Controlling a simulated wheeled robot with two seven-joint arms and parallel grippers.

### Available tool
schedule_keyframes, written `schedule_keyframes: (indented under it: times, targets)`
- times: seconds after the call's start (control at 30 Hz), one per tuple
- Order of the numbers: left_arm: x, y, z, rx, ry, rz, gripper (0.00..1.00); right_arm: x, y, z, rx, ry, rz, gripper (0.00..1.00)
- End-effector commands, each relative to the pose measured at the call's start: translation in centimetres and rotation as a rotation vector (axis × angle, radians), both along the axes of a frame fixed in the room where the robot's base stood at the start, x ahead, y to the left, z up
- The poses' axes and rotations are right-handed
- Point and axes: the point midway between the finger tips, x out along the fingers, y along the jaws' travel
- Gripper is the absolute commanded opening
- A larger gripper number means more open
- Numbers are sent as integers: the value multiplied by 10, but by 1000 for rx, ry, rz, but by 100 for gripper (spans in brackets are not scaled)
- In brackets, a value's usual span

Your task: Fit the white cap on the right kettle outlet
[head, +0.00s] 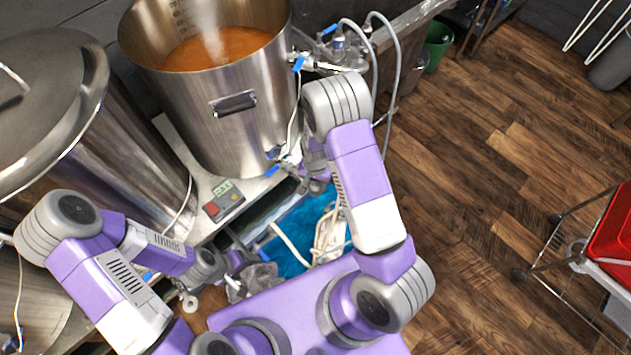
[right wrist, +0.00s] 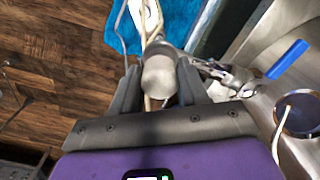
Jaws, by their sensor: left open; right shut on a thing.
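The right kettle (head: 226,125) is a steel pot holding orange-brown liquid. Its outlet is a metal valve (right wrist: 232,78) with a blue handle (right wrist: 288,58), low on the wall. The valve also shows in the head view (head: 277,155). My right gripper (right wrist: 160,88) is shut on the white cap (right wrist: 158,74), a pale rounded cylinder between its dark fingers. The cap is close beside the outlet's end; I cannot tell whether they touch. In the head view my right gripper (head: 314,168) is partly hidden by my arm. My left gripper (head: 238,262) is open, low in front of the bench.
A lidded steel kettle (head: 125,150) stands at left. A controller box (head: 223,203) sits on the bench before the right kettle. Pale hoses (head: 330,236) lie over a blue thing (head: 290,250) below.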

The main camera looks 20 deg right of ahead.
Motion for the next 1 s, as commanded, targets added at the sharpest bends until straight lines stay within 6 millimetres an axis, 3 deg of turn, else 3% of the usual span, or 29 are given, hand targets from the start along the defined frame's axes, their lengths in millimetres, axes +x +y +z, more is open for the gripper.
schedule_keyframes:
  times: [0.17, 0.2, 0.37, 0.67, 1.0]
  targets:
    - [0, 0, -3, 0, 0, 0, 75, 0, 0, -4, 0, 0, 0, 12]
    - [0, 0, -3, 0, 0, 0, 75, 0, 0, -3, 0, 0, 0, 50]
    - [0, 0, -2, 0, 0, 0, 75, 0, 0, -3, 0, 0, 0, 74]
    - [0, 0, -1, 0, 0, 0, 75, 0, 0, -1, 0, 0, 0, 74]
    - [0, 0, 16, 0, 0, 0, 75, 1, 0, 51, 0, -3, 1, 74]
